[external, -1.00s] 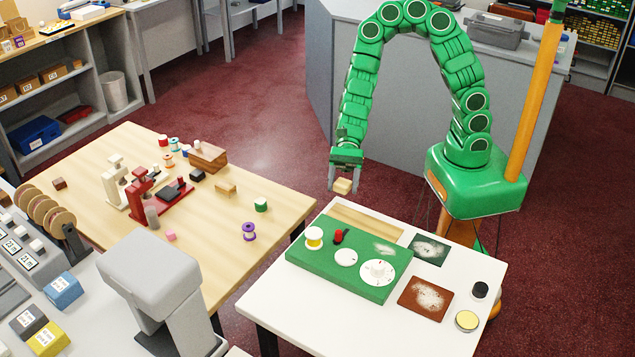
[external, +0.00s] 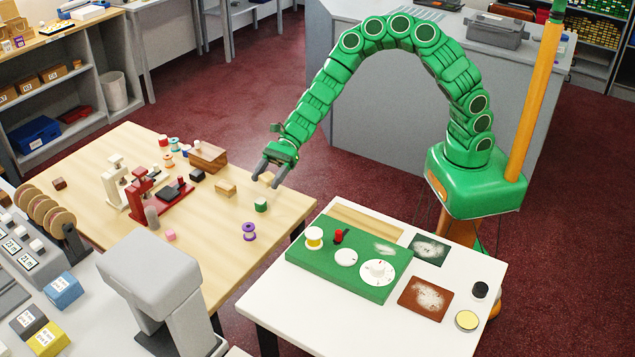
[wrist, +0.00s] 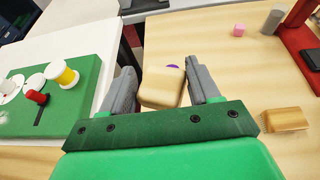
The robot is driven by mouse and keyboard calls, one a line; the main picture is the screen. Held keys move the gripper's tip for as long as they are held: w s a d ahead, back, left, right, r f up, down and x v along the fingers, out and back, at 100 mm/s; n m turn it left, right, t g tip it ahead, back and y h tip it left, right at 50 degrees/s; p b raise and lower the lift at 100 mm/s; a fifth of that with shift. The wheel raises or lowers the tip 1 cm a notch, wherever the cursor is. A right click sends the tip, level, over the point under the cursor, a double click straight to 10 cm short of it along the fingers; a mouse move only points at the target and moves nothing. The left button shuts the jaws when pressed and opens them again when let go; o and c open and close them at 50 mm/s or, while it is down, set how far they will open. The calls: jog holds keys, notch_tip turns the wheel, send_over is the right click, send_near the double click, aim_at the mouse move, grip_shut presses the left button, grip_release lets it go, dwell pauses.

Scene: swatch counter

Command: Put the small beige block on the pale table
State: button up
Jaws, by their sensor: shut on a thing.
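The small beige block (wrist: 161,88) is between the two grey fingers of my gripper (wrist: 160,92) in the wrist view. In the external view my gripper (external: 268,174) is over the right part of the light wood table (external: 284,215), with the block (external: 266,177) only partly visible between its fingers. The gap beneath it is hard to judge. The white table (external: 300,318) stands to the right, apart from my gripper.
A red device (external: 160,198) stands farther left. A green board (external: 345,277) covers much of the white table.

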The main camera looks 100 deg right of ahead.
jog(key=shift+m+h, duration=0.4)
jog(key=w+d, duration=0.1)
jog(key=w+d+f, duration=0.1)
jog(key=w, duration=0.1)
jog(key=shift+w+d, duration=0.1)
jog(key=w+f, duration=0.1)
jog(key=w, duration=0.2)
jog(key=w+f, duration=0.2)
jog(key=w, duration=0.1)
jog(key=w+f, duration=0.2)
jog(key=w, duration=0.1)
jog(key=shift+w+a, duration=0.2)
jog(key=shift+a, duration=0.2)
send_over(219, 224)
jog(key=shift+d+f, duration=0.1)
jog(key=shift+f, duration=3.85)
jog(key=shift+f, duration=0.1)
jog(key=o, duration=1)
jog(key=shift+o, duration=0.2)
